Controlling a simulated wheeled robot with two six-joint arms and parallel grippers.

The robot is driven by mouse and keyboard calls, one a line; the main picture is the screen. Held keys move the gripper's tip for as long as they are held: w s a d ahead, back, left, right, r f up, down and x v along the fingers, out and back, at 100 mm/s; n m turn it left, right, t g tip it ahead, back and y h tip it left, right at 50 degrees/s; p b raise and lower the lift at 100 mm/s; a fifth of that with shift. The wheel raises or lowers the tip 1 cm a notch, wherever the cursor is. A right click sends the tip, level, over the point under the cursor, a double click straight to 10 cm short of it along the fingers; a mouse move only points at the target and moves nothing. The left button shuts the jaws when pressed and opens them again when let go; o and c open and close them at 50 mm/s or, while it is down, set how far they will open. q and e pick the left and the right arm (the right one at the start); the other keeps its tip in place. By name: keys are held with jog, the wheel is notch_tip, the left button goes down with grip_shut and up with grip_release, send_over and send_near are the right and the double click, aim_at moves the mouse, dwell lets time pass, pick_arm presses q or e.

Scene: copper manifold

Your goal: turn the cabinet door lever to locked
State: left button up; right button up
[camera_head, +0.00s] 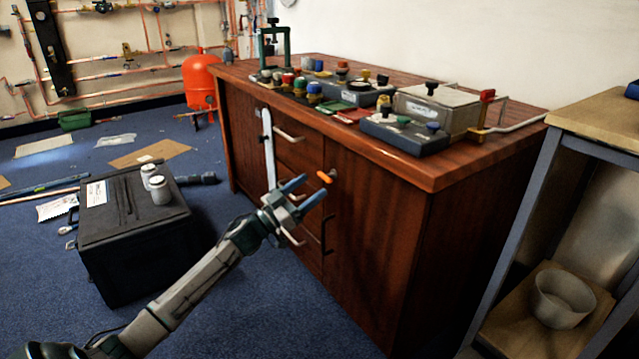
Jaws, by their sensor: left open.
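The wooden cabinet (385,230) stands in the middle of the view. Its right door carries a small lever (325,177) with an orange grip, near the door's upper left corner. A black pull handle (327,234) sits below it on the same door. My left gripper (313,188) is open and empty in front of the cabinet, its blue-tipped fingers pointing at the door. In the picture the fingertips are right beside the lever; whether they touch it I cannot tell. My right gripper is not in view.
Several knobs and boxes crowd the cabinet top (450,172). A black case (135,235) with two white jars stands on the blue floor at left. A workbench (600,118) with a white bowl (562,298) on its lower shelf stands at right.

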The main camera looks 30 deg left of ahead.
aim_at(322, 178)
pick_arm(q)
jog(key=shift+x, duration=2.1)
jog(key=c, duration=1)
